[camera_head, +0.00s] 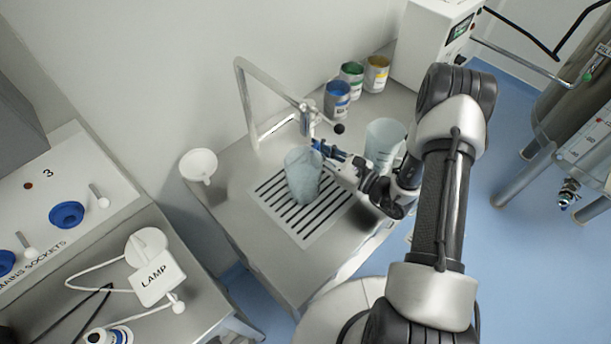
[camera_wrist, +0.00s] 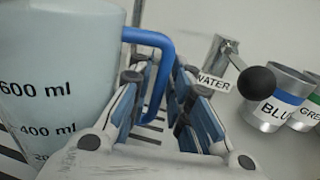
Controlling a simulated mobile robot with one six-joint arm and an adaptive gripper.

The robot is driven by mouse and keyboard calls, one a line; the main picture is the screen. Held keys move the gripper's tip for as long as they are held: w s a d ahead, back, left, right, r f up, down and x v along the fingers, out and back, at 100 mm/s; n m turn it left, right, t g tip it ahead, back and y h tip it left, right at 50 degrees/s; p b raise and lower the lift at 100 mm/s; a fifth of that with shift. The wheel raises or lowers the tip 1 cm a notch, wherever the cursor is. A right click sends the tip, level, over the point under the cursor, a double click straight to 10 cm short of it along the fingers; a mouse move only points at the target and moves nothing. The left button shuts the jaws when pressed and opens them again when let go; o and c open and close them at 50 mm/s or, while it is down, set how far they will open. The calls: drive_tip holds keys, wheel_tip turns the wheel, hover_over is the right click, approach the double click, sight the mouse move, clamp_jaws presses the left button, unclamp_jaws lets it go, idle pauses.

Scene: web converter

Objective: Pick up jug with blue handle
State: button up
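The jug with blue handle (camera_head: 303,180) stands upright on the slotted drain grate below the tap. It is pale, translucent and fills the left of the wrist view (camera_wrist: 58,65), with ml marks facing me. Its blue handle (camera_wrist: 163,55) reaches between the fingers of my gripper (camera_wrist: 162,100). The fingers are apart, with a visible gap to the right of the handle. In the head view my gripper (camera_head: 322,150) comes from the right at the jug's upper side.
A second clear jug (camera_head: 384,142) stands right of the grate, close to my arm. The metal tap (camera_head: 307,118) with a black-knobbed lever is just behind. Blue (camera_head: 337,100), green (camera_head: 351,78) and yellow (camera_head: 376,74) labelled cans stand at the back. A white funnel (camera_head: 199,164) is left.

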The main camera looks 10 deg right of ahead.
drive_tip(key=shift+c, duration=0.2)
clamp_jaws()
idle(0.5)
